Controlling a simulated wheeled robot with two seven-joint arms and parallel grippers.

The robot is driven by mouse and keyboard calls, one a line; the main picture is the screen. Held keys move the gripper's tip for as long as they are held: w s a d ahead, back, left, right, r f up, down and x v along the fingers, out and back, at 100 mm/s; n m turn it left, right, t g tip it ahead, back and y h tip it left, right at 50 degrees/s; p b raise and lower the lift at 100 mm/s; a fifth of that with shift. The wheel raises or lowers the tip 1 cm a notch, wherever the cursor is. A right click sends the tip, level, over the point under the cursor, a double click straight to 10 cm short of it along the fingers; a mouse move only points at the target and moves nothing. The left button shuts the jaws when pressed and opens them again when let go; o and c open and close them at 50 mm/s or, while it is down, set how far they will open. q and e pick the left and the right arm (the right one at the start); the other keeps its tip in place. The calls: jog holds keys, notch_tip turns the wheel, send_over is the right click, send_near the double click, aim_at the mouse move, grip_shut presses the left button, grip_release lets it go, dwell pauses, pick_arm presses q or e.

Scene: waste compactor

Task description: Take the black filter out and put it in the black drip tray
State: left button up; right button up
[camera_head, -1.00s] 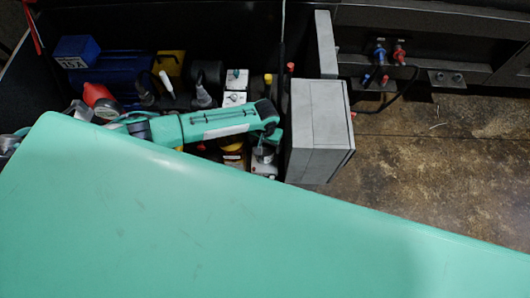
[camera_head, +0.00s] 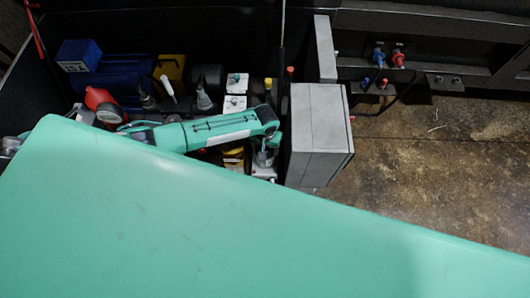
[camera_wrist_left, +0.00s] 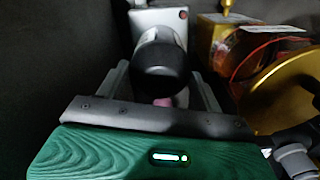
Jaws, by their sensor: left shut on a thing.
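My left gripper (camera_head: 266,156) hangs down from the teal arm inside the dark machine bay, just left of the grey box. In the left wrist view, the black filter (camera_wrist_left: 162,68) is a short dark cylinder between the two grey fingers, which are shut on it. It sits in front of a light grey block (camera_wrist_left: 148,17) with a round fitting; I cannot tell whether they still touch. In the head view the filter is hidden under my arm. I cannot make out the black drip tray in either view. My right gripper is not in view.
The grey box (camera_head: 319,135) stands close to the right of my gripper. Left of it are a blue motor (camera_head: 125,78), a yellow part (camera_head: 171,68) and a red-capped part (camera_head: 102,103). A gold round housing (camera_wrist_left: 285,95) is close on the right in the wrist view. Open floor (camera_head: 440,165) lies right.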

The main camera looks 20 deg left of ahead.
pick_arm(q)
jog(key=n+p, duration=0.2)
jog(key=shift+r+n, duration=0.2)
jog(key=shift+n, duration=0.4)
jog(key=shift+f+n, duration=0.2)
jog(key=shift+n, duration=0.1)
jog(key=shift+r+n+p, duration=0.25)
jog(key=shift+n+p, duration=0.75)
jog(key=shift+p, duration=0.15)
jog(key=shift+n+p, duration=0.55)
jog(key=shift+n, duration=0.35)
jog(key=shift+f+n, duration=0.1)
jog(key=shift+n, duration=0.3)
jog(key=shift+f+n, duration=0.15)
jog(key=shift+n, duration=0.15)
